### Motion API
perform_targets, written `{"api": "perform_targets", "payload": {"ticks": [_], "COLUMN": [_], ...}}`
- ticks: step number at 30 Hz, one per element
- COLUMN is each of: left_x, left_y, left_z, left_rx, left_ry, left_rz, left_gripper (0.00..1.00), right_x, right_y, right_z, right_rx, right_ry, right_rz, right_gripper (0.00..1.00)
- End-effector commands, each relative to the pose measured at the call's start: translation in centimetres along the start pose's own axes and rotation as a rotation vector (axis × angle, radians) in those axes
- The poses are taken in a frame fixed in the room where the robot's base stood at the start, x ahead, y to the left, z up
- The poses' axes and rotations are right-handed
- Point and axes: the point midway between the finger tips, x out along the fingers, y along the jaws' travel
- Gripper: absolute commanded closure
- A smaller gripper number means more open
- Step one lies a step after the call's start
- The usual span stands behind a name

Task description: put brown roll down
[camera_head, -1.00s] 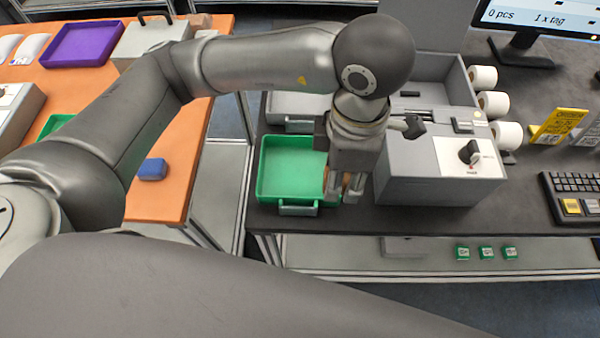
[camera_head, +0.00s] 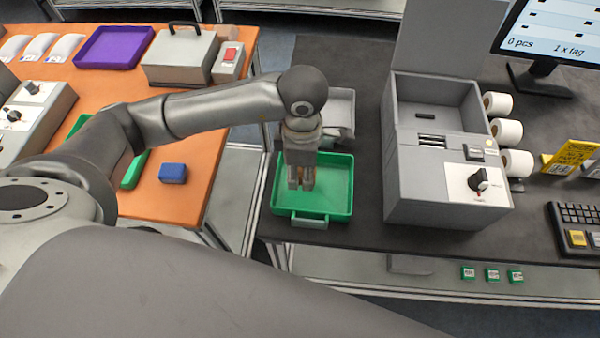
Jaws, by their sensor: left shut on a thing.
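My left gripper (camera_head: 301,185) points down over the green tray (camera_head: 335,198) on the dark table. It is shut on the brown roll, of which only small brownish bits show between the fingers. I cannot tell whether the roll touches the tray floor. The rest of the tray looks empty. My right gripper is not in view.
A grey machine with a black knob (camera_head: 478,180) stands right of the tray, with white rolls (camera_head: 507,131) beside it. A grey tray (camera_head: 339,108) lies behind the green one. A blue block (camera_head: 172,173) sits on the orange table (camera_head: 190,200). A keyboard (camera_head: 575,225) is at far right.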

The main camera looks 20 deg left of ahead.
Motion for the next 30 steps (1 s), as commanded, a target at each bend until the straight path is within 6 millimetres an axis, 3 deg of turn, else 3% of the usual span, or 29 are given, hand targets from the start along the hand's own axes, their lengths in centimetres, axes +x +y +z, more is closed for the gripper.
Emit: {"api": "perform_targets", "payload": {"ticks": [2,9,21,22,24,26,30], "left_x": [0.8,3.5,4.2,4.1,4.0,4.0,4.0], "left_y": [0.5,0.3,0.4,0.4,0.4,0.4,0.4], "left_z": [-0.7,-0.5,-0.5,-0.5,-0.5,-0.5,-0.5], "left_rx": [-0.004,0.000,0.001,0.001,0.000,0.000,0.000], "left_ry": [0.006,0.003,0.002,0.002,0.002,0.002,0.002], "left_rz": [-0.001,-0.001,0.001,0.001,0.001,0.000,0.000], "left_gripper": [0.79,0.79,0.79,0.59,0.50,0.42,0.41], "right_x": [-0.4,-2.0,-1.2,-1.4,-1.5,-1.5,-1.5], "right_y": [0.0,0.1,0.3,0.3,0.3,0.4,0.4], "right_z": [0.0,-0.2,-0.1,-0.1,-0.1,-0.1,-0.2], "right_rx": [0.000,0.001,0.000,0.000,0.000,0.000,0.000], "right_ry": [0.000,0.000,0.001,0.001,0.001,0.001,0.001], "right_rz": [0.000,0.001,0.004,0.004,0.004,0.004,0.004], "right_gripper": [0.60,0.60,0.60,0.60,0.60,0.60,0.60]}}
